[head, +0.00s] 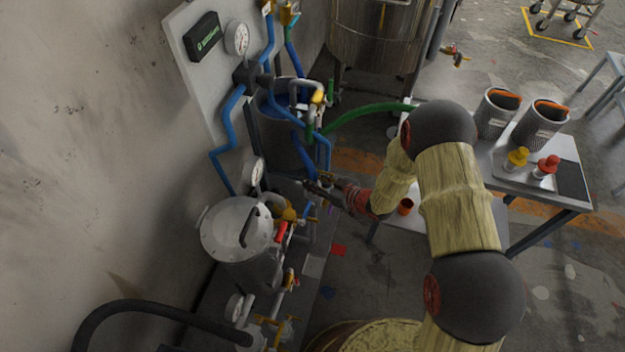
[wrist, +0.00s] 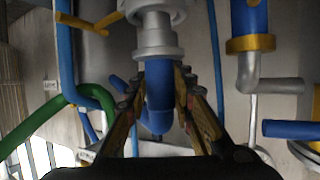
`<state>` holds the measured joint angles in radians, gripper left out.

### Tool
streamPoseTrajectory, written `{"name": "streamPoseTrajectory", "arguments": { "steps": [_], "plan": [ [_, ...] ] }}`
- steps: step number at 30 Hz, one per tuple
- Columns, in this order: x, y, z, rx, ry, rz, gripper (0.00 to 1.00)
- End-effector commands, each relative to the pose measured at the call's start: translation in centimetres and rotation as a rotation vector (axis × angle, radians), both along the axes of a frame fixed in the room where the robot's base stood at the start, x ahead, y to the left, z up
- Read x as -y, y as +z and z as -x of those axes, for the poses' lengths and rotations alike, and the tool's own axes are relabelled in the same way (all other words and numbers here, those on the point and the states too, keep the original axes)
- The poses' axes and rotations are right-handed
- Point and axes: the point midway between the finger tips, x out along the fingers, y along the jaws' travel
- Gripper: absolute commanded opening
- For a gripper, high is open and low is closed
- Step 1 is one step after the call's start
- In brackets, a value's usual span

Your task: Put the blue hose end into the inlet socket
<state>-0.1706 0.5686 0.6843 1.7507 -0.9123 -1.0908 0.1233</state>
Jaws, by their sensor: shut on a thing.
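My gripper (wrist: 159,80) is shut on the blue hose end (wrist: 159,98), with one finger on each side of it in the wrist view. The hose end stands upright between the fingers and bends below them. A pale metal socket fitting (wrist: 155,38) sits directly above it, in line with it. The top of the hose end meets the fitting's lower collar in the picture; I cannot tell whether it is inside or only close below. In the head view my gripper (head: 322,187) is small, beside the pipework, and the hose end cannot be made out there.
A silver lidded pot (head: 236,230) and brass valves stand close by. A blue pipe with a brass collar (wrist: 250,43) is right of the socket. A green hose (head: 365,115) runs behind my arm. A bench (head: 555,192) with cans stands at right.

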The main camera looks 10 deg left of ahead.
Motion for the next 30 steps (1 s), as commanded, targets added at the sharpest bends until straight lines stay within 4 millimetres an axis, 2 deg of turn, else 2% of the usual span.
{"name": "streamPoseTrajectory", "arguments": {
  "steps": [11, 30],
  "plan": [
    [0.0, 0.0, -0.1, 0.003, 0.0, -0.001, 0.0],
    [0.0, -1.6, -0.2, 0.004, 0.0, -0.002, 0.0]
  ]
}}
